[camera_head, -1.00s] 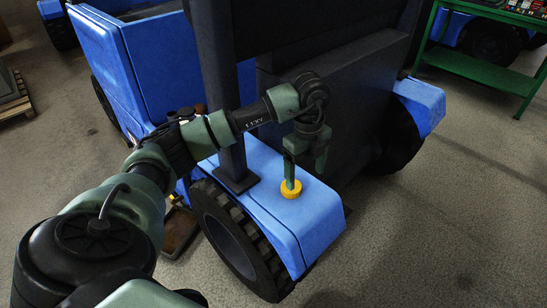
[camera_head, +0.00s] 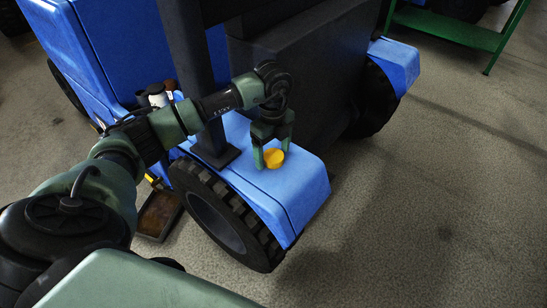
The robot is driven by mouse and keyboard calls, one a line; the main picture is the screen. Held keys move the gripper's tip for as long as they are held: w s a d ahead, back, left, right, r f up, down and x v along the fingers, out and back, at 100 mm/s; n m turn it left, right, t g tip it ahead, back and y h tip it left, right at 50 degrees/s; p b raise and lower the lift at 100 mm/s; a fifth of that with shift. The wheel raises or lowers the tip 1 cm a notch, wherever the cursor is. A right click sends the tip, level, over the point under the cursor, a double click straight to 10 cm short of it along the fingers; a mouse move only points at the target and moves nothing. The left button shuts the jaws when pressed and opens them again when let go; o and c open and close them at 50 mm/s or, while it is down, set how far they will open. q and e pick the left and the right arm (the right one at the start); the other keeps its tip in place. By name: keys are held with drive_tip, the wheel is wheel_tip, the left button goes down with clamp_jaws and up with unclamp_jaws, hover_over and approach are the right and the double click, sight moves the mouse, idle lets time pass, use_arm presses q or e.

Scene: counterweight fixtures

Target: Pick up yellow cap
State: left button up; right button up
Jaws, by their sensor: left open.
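The yellow cap (camera_head: 273,159) is a small round piece on top of the blue fender (camera_head: 308,185) of the vehicle. My left gripper (camera_head: 272,156) points down at the cap, with its fingers parted around or just behind it. One finger shows at the cap's left and the other at its upper right. I cannot tell whether the fingers touch the cap. My right gripper is not in view.
A black tyre (camera_head: 222,216) sits under the fender. A dark upright post (camera_head: 187,75) and a dark box-like body (camera_head: 315,85) stand close to my left arm. A green table (camera_head: 455,28) is at the upper right. Grey floor is clear at right.

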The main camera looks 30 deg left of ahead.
use_arm(q)
drive_tip(key=shift+c, duration=0.3)
drive_tip(key=c, duration=1.5)
